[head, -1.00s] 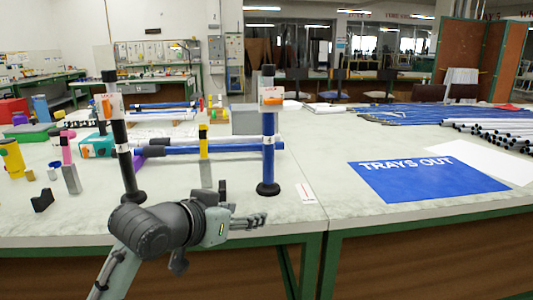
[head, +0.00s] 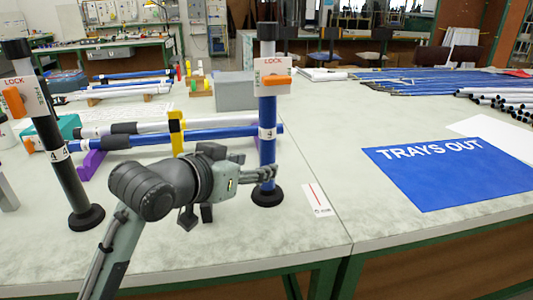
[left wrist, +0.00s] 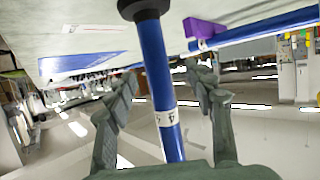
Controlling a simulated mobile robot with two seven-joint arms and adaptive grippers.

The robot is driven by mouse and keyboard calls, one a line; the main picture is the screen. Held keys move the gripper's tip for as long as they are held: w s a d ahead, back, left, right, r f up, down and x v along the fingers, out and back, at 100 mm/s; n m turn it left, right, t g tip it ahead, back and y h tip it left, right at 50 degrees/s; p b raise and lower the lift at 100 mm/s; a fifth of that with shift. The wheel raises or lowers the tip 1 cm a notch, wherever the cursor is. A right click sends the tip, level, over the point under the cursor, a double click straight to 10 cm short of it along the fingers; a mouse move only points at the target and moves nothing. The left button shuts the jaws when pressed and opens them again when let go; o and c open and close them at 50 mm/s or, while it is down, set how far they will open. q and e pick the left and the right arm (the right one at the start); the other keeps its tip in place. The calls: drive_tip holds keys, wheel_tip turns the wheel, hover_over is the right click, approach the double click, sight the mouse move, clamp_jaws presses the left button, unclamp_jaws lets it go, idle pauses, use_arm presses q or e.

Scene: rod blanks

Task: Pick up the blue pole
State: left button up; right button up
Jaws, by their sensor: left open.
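A blue pole (head: 267,112) stands upright on a round black foot, with a black cap, a white label and an orange-handled LOCK block near its top. In the left wrist view the blue pole (left wrist: 158,70) stands between the two fingers, with a gap on each side. My left gripper (head: 270,173) is open and low on the pole, just above its foot. A second blue rod (head: 190,135) lies across supports behind the gripper. My right gripper is in neither view.
A black upright pole (head: 55,150) with a similar LOCK block stands at the left. A yellow support (head: 177,133) and a purple support (head: 93,163) stand behind my arm. A blue TRAYS OUT mat (head: 450,172) lies at the right. The table front is clear.

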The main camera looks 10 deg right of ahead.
sight(263, 164)
use_arm(q)
drive_tip(key=x, duration=0.5)
drive_tip(key=shift+d+f, duration=0.1)
drive_tip(key=shift+d, duration=0.25)
clamp_jaws()
